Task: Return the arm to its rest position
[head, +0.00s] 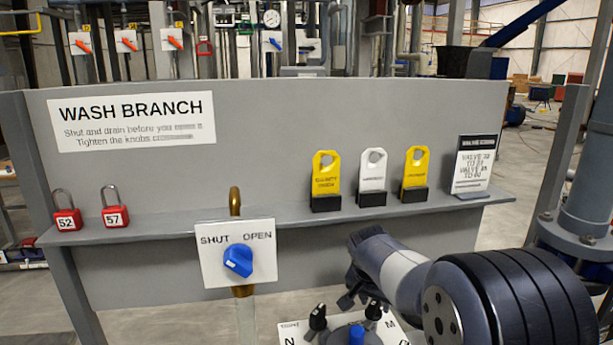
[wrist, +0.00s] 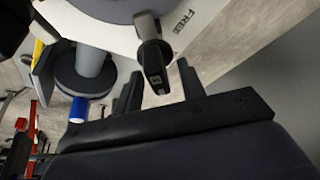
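My arm (head: 405,270) reaches in from the lower right of the head view. My gripper (head: 350,297) hangs low in front of the grey panel, above a white plate (head: 390,331) with black knobs. In the wrist view its two dark fingers (wrist: 158,72) stand apart, so it is open. A black knob (wrist: 151,40) shows at the gap between them, beside the word FREE. I cannot tell whether the fingers touch it. No object is visibly held.
The panel's shelf (head: 290,220) carries red padlocks (head: 67,215), yellow and white tags (head: 373,172) and a sign card (head: 472,165). A blue valve knob (head: 238,261) sits left of my gripper. A grey pipe post (head: 590,190) stands at the right. A blue cap (head: 356,335) is on the plate.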

